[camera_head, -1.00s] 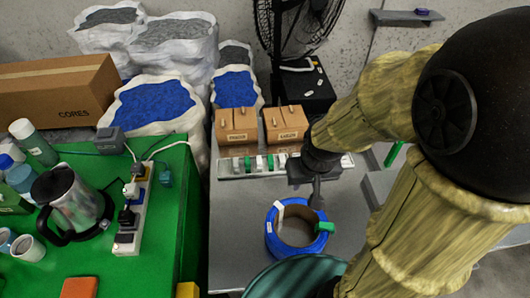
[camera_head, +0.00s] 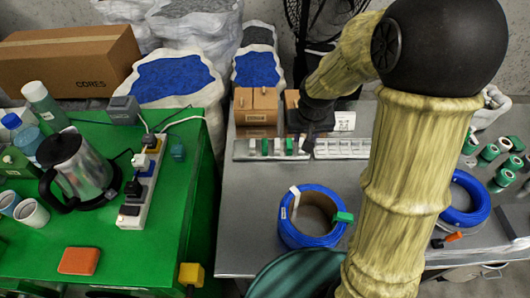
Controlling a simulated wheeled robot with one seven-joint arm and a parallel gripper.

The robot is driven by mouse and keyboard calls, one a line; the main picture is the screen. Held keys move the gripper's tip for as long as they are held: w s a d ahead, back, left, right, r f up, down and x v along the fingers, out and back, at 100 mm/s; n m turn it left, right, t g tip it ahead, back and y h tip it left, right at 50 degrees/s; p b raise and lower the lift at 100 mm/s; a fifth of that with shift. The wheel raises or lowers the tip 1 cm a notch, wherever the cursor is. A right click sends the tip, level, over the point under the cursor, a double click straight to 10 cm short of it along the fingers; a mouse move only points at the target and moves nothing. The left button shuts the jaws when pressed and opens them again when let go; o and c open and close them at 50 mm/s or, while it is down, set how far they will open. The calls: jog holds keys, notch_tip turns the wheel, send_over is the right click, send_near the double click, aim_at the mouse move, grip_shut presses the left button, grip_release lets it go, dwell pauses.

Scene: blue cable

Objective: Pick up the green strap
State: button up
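A coil of blue cable (camera_head: 291,234) lies on the grey metal table. A green strap (camera_head: 343,217) is around its right side, and a white tag or strap shows on its upper left. My gripper (camera_head: 308,141) is dark and points down over the strip of small holders behind the coil, apart from the coil. Its fingers are small and dark here, so I cannot tell whether they are open or shut. Small green pieces (camera_head: 277,146) stand in that strip, just left of my gripper.
A green table (camera_head: 130,235) with a kettle (camera_head: 75,170) and power strip (camera_head: 139,190) is at left. Cardboard boxes (camera_head: 255,108) stand behind the strip. Another blue coil (camera_head: 468,215) and several green rolls (camera_head: 489,153) lie at right. My arm covers the middle right.

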jog(key=w+a+f+b, duration=0.4)
jog(key=w+a+f, duration=0.1)
jog(key=w+f, duration=0.3)
jog(key=w+a+f+t+b, duration=0.1)
jog(key=w+a+f+b, duration=0.3)
jog(key=w+f, duration=0.4)
jog(key=shift+w+a+f, duration=0.25)
jog(key=shift+w+a, duration=0.5)
jog(key=shift+a, duration=0.1)
send_near(265, 142)
jog(key=x, duration=0.5)
jog(key=shift+s+d+f+p, duration=0.15)
jog(key=shift+s+f+p, duration=0.05)
jog(key=shift+s+p, duration=0.15)
jog(key=shift+w+p+x, duration=0.15)
jog(key=shift+p+x, duration=0.1)
jog(key=shift+x, duration=1.05)
jog(key=shift+w+p+x, duration=0.15)
jog(key=shift+p+x, duration=0.1)
jog(key=shift+x, duration=1)
jog(key=shift+a+r, duration=0.1)
jog(key=shift+a, duration=0.1)
